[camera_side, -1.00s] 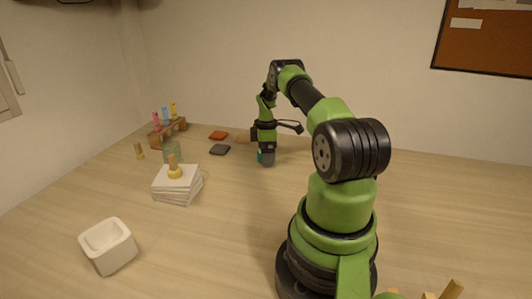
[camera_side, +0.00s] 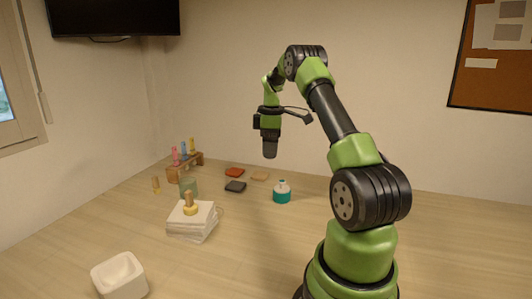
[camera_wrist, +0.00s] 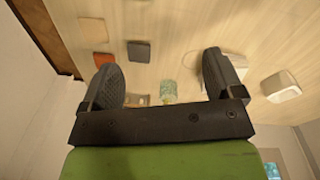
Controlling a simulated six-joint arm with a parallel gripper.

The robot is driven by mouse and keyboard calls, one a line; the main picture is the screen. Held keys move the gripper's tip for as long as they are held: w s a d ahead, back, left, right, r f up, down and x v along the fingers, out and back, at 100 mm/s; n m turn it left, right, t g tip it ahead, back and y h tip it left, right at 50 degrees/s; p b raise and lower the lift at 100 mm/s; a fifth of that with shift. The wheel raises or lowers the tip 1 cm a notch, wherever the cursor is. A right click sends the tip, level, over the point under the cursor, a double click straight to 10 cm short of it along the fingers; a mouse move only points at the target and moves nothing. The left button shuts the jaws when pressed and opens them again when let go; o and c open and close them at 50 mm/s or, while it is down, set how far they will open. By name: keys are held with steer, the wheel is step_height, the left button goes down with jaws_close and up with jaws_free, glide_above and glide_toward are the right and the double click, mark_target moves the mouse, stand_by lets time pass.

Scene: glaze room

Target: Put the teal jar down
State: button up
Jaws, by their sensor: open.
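The teal jar (camera_side: 282,196), teal below with a pale top and a small knob, stands upright on the wooden table in the side view. Nothing touches it. My gripper (camera_side: 270,152) is above the jar and slightly to its left in that view, clear of it. In the wrist view my gripper (camera_wrist: 165,75) shows its two dark fingers wide apart with nothing held between them. I do not see the jar in the wrist view.
Red (camera_side: 235,172), tan (camera_side: 260,176) and dark grey (camera_side: 235,187) squares lie left of the jar. Further left are a green glass (camera_side: 188,187), a paper stack (camera_side: 192,225) with a stamp-like piece (camera_side: 190,206), a wooden rack (camera_side: 185,168) and a white box (camera_side: 120,277).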

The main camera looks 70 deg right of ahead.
steer(key=w+a+r+m+t, duration=0.1)
steer(key=a+r+m+t, duration=0.1)
steer(key=a+r, duration=0.7)
steer(key=w+a+r+m+t, duration=0.15)
steer(key=a+r, duration=0.35)
steer(key=a, duration=0.7)
steer(key=s+a+m+t+y, duration=0.2)
steer(key=s+a+m+t, duration=0.1)
steer(key=s+a, duration=0.9)
steer(key=a+m, duration=0.1)
steer(key=a, duration=0.2)
steer(key=shift+s+a, duration=0.35)
